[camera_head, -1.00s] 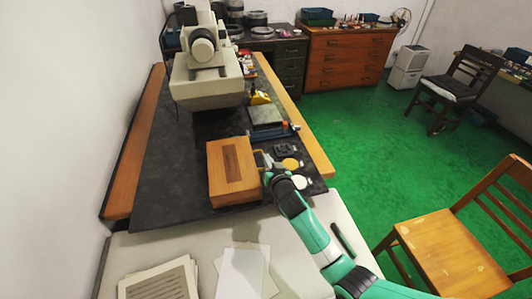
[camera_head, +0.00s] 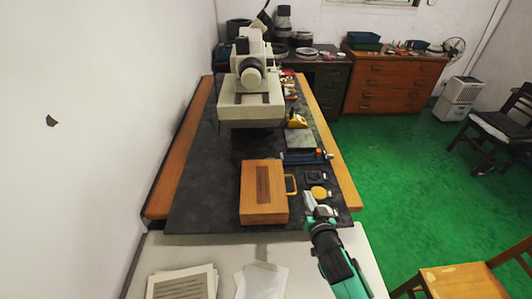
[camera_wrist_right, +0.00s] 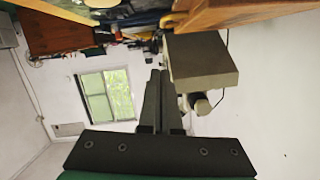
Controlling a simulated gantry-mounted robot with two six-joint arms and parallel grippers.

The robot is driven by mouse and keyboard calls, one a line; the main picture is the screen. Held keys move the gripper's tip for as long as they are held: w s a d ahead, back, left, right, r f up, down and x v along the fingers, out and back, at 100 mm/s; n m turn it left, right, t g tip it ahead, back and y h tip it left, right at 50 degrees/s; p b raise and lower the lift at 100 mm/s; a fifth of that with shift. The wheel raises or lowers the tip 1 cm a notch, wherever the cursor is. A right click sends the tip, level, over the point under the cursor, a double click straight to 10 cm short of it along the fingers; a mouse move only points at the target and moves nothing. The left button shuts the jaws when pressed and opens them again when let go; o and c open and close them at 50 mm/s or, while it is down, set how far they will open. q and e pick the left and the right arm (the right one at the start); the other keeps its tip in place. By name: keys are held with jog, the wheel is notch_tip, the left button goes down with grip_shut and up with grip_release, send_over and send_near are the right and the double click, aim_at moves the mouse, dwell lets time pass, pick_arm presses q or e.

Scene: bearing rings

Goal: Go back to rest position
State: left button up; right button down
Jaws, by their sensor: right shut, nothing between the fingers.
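My right gripper (camera_head: 318,211) is in the head view at the lower right corner of the dark mat, to the right of the wooden box and apart from it. It is shut and empty; its two fingers lie together in the right wrist view (camera_wrist_right: 160,85). The wooden box (camera_head: 250,205) lies on the mat, with a darker inlaid strip on its lid. My left gripper is in neither view.
The dark mat (camera_head: 205,185) covers the bench. A large beige instrument (camera_head: 250,110) stands behind the box. A chair (camera_head: 460,281) stands at lower right.

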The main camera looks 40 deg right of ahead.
jog(key=w+a+r+t+y, duration=0.1)
jog(key=w+a+r+t, duration=0.25)
jog(key=r, duration=0.65)
jog(key=w+a+r+n+t, duration=0.15)
jog(key=a+r, duration=0.25)
jog(key=r, duration=0.5)
jog(key=w+a+r+m+t+y, duration=0.1)
jog(key=w+a+r+t, duration=0.25)
jog(key=r, duration=0.65)
jog(key=s+a+r+n+t+y, duration=0.3)
jog(key=s+a+r+n+y, duration=0.3)
jog(key=r, duration=0.6)
jog(key=s+a+r+n+t+y, duration=0.4)
jog(key=s+a+r, duration=0.3)
jog(key=s+r, duration=0.3)
notch_tip(320, 180, up, 33)
jog(key=w+p, duration=0.2)
jog(key=p, duration=3)
jog(key=shift+d+h, duration=0.15)
jog(key=shift+h, duration=0.25)
